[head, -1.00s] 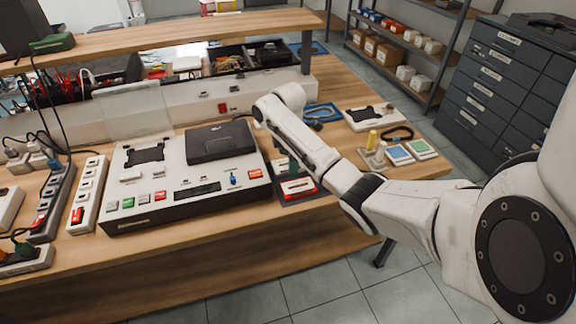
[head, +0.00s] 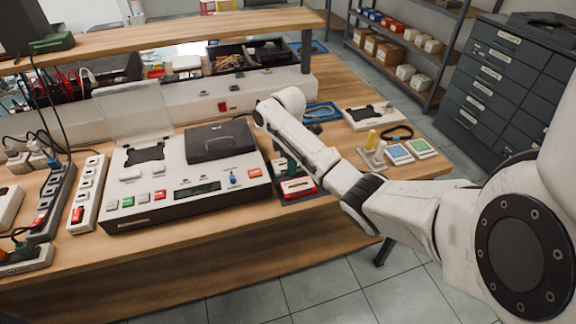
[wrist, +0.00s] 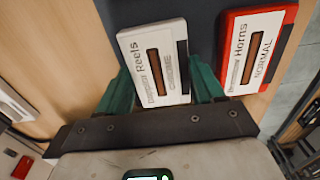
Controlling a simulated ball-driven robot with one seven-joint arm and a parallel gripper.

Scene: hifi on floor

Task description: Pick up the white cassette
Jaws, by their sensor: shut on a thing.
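The white cassette (wrist: 153,58), labelled "Reels" and "CHROME", lies face up on a dark mat in the wrist view. My gripper (wrist: 161,76) has one green finger at each side edge of it and is shut on it. The fingers hide parts of its side edges. I cannot tell whether it is clear of the mat.
A red cassette (wrist: 258,45), labelled "Horns" and "NORMAL", lies just right of the white one; it also shows in the head view (head: 298,188). A large deck (head: 150,205) with buttons stands left of my gripper. Small coloured cards (head: 400,153) lie to the right.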

